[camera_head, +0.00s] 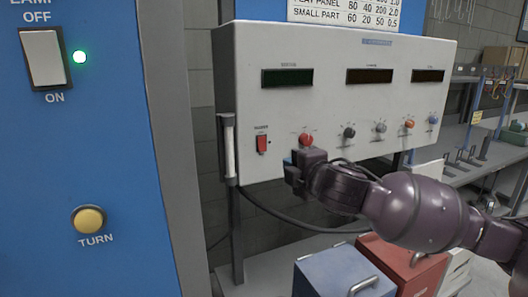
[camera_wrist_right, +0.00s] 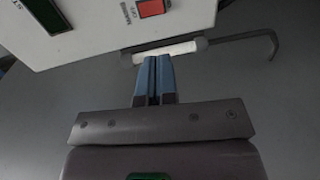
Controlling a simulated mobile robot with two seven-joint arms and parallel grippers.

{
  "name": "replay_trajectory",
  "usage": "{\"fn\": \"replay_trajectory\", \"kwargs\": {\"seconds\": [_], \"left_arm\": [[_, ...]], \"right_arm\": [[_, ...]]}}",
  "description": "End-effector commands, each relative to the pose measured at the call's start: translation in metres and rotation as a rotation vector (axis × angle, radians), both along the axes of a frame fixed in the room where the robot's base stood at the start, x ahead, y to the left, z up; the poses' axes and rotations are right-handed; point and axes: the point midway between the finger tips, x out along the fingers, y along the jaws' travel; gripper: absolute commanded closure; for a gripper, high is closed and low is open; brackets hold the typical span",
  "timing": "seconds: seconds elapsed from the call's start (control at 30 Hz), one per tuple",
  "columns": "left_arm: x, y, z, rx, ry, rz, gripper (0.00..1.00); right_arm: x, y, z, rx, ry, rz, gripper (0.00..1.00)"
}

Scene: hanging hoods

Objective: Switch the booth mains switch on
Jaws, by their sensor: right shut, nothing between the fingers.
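A small red rocker switch (camera_head: 262,144) sits at the lower left of the white control panel (camera_head: 330,118). Small lettering above it is hard to read. In the right wrist view the red switch (camera_wrist_right: 152,8) is at the top edge, partly cut off, with its label beside it. I cannot tell which way it is tipped. My right gripper (camera_head: 294,158) is in front of the panel, right of and slightly below the switch. In the wrist view its blue fingers (camera_wrist_right: 153,70) are together, empty and apart from the switch. My left gripper is not in view.
The panel also has a red knob (camera_head: 306,139), other knobs and dark displays. A white bar (camera_head: 229,147) is on its left side. A blue cabinet (camera_head: 110,170) at left has a lamp switch (camera_head: 44,57), green light and yellow button (camera_head: 89,219). Boxes stand below.

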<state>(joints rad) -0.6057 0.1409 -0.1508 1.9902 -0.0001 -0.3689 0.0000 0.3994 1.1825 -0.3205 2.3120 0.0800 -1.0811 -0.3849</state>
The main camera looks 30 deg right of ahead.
Motion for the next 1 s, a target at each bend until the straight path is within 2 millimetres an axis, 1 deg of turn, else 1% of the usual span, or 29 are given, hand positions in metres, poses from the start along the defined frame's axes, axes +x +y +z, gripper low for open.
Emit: {"fn": "replay_trajectory", "kwargs": {"seconds": [0.13, 0.27, 0.8, 1.0], "left_arm": [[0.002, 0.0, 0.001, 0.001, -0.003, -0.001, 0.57], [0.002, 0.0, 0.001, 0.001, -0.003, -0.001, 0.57], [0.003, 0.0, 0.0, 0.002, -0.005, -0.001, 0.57], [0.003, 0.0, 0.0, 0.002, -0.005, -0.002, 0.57]], "right_arm": [[0.004, 0.0, 0.0, 0.001, 0.0, 0.0, 1.0], [0.017, -0.001, -0.002, 0.002, -0.001, 0.0, 1.0], [0.105, -0.006, -0.012, 0.002, -0.002, 0.0, 1.0], [0.128, -0.007, -0.015, 0.002, -0.001, -0.001, 1.0]]}}
